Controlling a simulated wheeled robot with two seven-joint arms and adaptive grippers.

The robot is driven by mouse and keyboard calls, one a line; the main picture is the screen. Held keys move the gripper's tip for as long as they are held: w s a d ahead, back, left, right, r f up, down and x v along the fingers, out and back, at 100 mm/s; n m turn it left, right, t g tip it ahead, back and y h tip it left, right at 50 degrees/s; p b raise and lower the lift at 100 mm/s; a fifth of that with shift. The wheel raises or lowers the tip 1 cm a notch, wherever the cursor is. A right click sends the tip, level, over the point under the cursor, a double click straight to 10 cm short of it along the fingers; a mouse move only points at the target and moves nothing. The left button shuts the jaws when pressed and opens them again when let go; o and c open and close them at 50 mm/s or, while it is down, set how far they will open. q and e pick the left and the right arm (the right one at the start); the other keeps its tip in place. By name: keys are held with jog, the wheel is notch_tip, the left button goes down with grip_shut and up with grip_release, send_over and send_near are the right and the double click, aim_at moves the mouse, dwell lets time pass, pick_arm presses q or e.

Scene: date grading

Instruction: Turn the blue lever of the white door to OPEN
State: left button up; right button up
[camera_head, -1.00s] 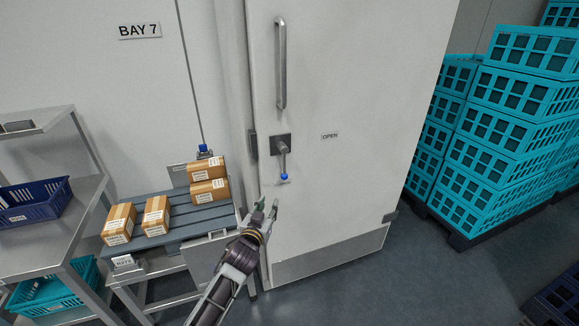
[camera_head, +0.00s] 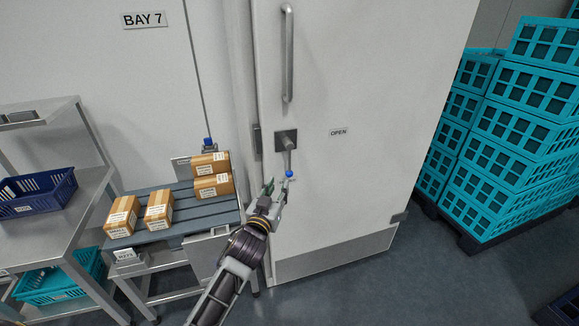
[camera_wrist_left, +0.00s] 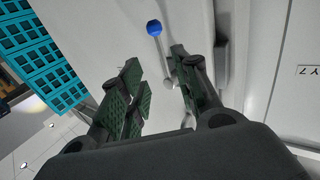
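The white door (camera_head: 350,80) stands shut in the middle of the head view. Its lever (camera_head: 287,162) hangs down from a grey square plate (camera_head: 286,140) and ends in a blue knob (camera_head: 289,173). An OPEN label (camera_head: 339,132) is to the right of the plate. My left gripper (camera_head: 279,184) is just below and left of the knob, with its fingers apart. In the left wrist view the blue knob (camera_wrist_left: 154,27) is beyond the open fingertips (camera_wrist_left: 155,58), with nothing between them. My right gripper is in neither view.
A slatted bench (camera_head: 200,205) with several cartons stands left of the door. A steel shelf (camera_head: 60,215) with a dark blue crate (camera_head: 38,192) is farther left. Stacked teal crates (camera_head: 510,140) stand on the right. A long vertical handle (camera_head: 287,55) is above the lever.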

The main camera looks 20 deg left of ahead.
aim_at(289, 166)
pick_arm(q)
jog(key=shift+w, duration=6.75)
jog(key=shift+c, duration=0.5)
grip_shut()
